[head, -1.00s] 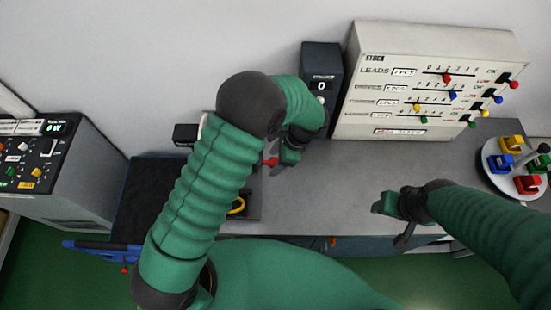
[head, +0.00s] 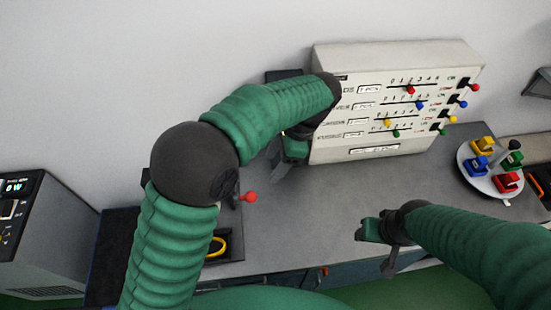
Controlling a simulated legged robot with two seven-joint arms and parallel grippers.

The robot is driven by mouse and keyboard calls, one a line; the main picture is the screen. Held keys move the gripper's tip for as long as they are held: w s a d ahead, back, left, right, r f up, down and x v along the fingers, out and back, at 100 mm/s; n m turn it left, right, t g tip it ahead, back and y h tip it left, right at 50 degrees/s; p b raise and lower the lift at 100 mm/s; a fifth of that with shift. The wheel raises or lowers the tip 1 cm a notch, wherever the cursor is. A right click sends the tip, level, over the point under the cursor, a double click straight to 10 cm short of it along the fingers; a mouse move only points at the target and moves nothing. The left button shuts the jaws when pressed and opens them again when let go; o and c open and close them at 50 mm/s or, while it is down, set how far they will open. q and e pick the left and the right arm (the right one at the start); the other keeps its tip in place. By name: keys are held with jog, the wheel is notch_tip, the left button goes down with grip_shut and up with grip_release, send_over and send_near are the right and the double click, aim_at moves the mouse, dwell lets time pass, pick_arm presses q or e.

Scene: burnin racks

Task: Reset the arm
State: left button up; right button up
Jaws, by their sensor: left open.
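My left arm comes in from the left and bends over the grey bench. Its gripper (head: 288,160) is open and empty, pointing down above the bench just left of the white slider panel (head: 330,150).
A red-knobbed lever (head: 249,197) and a yellow ring (head: 217,247) sit beside my left arm. A round white tray (head: 508,196) with several coloured blocks stands at the right. A dark console (head: 40,240) is at the far left. The bench middle (head: 320,205) is clear.

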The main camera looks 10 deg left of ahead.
pick_arm(q)
jog(key=shift+r, duration=0.15)
jog(key=s+a+f+n+t+h, duration=0.2)
jog(key=s+a+f+n, duration=0.2)
jog(key=s+a+n, duration=0.25)
jog(key=s+a+f+n+t+h, duration=0.2)
jog(key=s+a+f+n, duration=0.2)
jog(key=s+a+n, duration=0.3)
notch_tip(320, 180, down, 11)
jog(key=n+b, duration=0.1)
jog(key=b, duration=1)
jog(key=shift+d, duration=0.2)
pick_arm(e)
jog(key=s+x, duration=0.2)
jog(key=x, duration=0.9)
jog(key=shift+s+a+f, duration=0.2)
jog(key=shift+s+f, duration=0.05)
jog(key=shift+s, duration=0.1)
pick_arm(q)
jog(key=shift+w+f, duration=0.1)
jog(key=shift+w, duration=0.05)
pick_arm(e)
jog(key=shift+w, duration=0.1)
pick_arm(q)
jog(key=shift+d, duration=0.15)
pick_arm(e)
jog(key=shift+d, duration=0.15)
